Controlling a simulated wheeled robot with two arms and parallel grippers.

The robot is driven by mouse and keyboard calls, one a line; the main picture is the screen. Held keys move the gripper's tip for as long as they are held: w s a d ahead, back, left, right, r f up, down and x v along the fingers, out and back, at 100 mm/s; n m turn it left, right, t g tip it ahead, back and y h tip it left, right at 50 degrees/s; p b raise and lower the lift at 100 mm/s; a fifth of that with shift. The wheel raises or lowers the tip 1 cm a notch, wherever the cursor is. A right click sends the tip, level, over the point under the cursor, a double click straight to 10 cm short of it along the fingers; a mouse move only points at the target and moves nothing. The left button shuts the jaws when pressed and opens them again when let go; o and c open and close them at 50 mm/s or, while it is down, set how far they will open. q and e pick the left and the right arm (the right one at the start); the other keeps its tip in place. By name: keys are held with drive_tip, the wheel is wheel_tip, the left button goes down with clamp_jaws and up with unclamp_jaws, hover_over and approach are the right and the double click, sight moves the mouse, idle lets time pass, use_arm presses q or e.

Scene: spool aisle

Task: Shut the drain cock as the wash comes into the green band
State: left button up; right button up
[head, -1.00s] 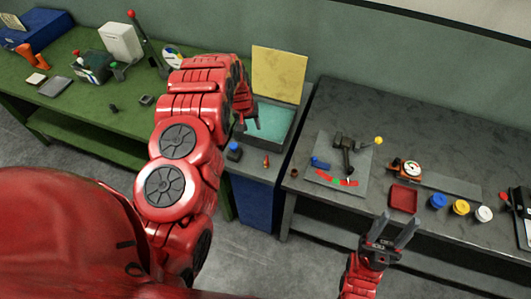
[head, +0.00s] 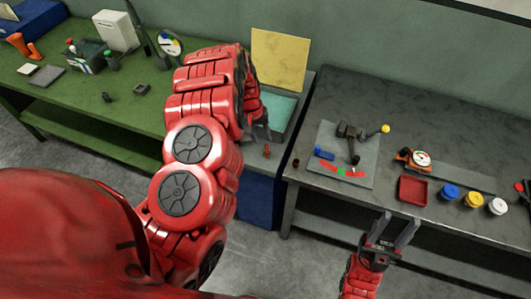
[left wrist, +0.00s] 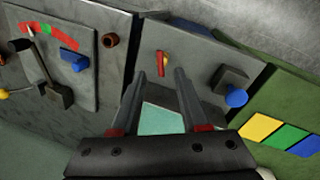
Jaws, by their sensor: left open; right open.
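The teal wash (head: 281,108) lies in a tank in the middle of the head view; it also shows between my fingers in the left wrist view (left wrist: 160,119). A small red and yellow handle (left wrist: 163,63), apparently the drain cock, is on the grey surface beside the tank. My left gripper (head: 261,128) is open, its fingertips on either side of that handle in the left wrist view; contact cannot be told. A red-green-red arc (left wrist: 43,32) is on a grey plate. My right gripper (head: 390,226) is open and empty at the right bench's front edge.
A blue knob (left wrist: 236,97) is beside the handle. A lever with a yellow ball (head: 385,129) stands on the plate. A red tray (head: 413,191), a gauge (head: 422,158) and several coloured pots are on the right bench. A yellow panel (head: 279,59) stands behind the tank.

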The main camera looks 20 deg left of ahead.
sight(267, 151)
use_arm(q)
drive_tip(key=f, duration=0.2)
drive_tip(key=f+p, duration=0.1)
drive_tip(key=f, duration=0.1)
drive_tip(key=d+f, duration=0.1)
drive_tip(key=f, duration=0.1)
drive_tip(key=shift+w+p, duration=0.25)
drive_tip(key=shift+p, duration=0.05)
drive_tip(key=shift+d+f, duration=0.15)
drive_tip(key=shift+f, duration=0.3)
drive_tip(key=shift+c, duration=0.2)
clamp_jaws()
